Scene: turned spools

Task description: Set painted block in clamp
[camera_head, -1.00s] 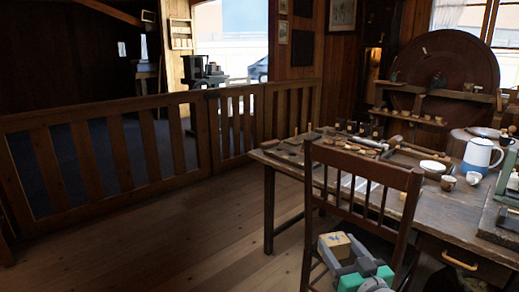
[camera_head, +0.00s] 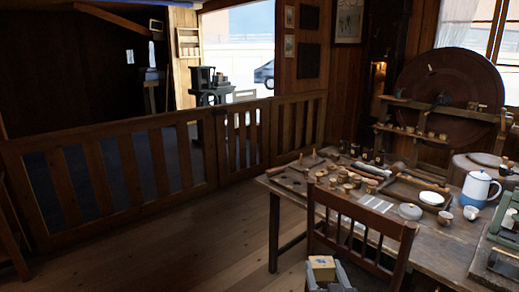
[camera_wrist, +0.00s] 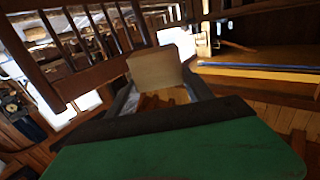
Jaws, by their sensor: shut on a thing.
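The painted block (camera_head: 322,267) is a small pale yellow-tan block at the bottom of the head view, in front of the chair. My gripper (camera_head: 327,276) is shut on it and holds it from below. In the wrist view the block (camera_wrist: 157,70) stands up between the fingers of my gripper (camera_wrist: 160,97), with its plain face toward the camera. A green and grey fixture (camera_head: 505,215) on a board at the table's right edge may be the clamp; it is partly cut off and I cannot tell its jaws.
A wooden chair (camera_head: 358,227) stands close by my gripper, between it and the workbench (camera_head: 437,236).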

